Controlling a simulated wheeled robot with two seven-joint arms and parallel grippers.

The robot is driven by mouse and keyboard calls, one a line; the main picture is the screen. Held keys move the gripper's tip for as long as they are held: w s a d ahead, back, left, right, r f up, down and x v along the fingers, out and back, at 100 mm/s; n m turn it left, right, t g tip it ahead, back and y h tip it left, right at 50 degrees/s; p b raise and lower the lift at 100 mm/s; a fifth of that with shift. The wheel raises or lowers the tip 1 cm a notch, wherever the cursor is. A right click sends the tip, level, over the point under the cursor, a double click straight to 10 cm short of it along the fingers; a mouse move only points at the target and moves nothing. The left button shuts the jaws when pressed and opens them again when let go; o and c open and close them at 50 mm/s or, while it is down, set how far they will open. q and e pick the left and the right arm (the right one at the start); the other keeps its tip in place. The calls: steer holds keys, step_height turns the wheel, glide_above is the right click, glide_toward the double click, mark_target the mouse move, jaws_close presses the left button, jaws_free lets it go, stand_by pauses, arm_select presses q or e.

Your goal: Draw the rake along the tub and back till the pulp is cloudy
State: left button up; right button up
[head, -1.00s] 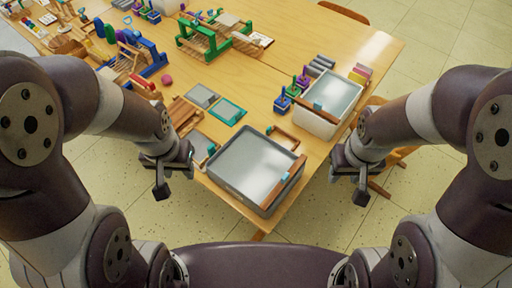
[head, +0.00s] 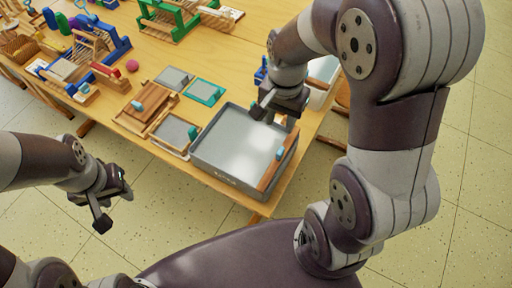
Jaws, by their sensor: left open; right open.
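The grey tub (head: 222,178) stands at the near edge of the wooden table, with a pale grey, shiny surface inside. The rake (head: 271,173), a wooden bar with a small blue block on it, lies along the tub's right side. My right gripper (head: 275,115) is open and empty above the tub's far right corner, apart from the rake. It hides part of the far rim. My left gripper (head: 114,207) is open and empty over the floor, left of the tub and off the table.
Left of the tub lie a framed screen (head: 174,133) with a blue-green knob and wooden boards (head: 143,105). Two flat frames, one teal (head: 205,92), lie behind. Looms and tools crowd the far left.

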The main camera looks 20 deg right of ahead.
mark_target(280, 150)
steer(key=shift+m, duration=0.3)
steer(key=f, duration=0.4)
steer(key=f+b, duration=0.1)
steer(key=f, duration=0.7)
steer(key=shift+s+d+f, duration=0.35)
steer(key=shift+s+d, duration=0.05)
steer(key=shift+c, duration=0.3)
jaws_close()
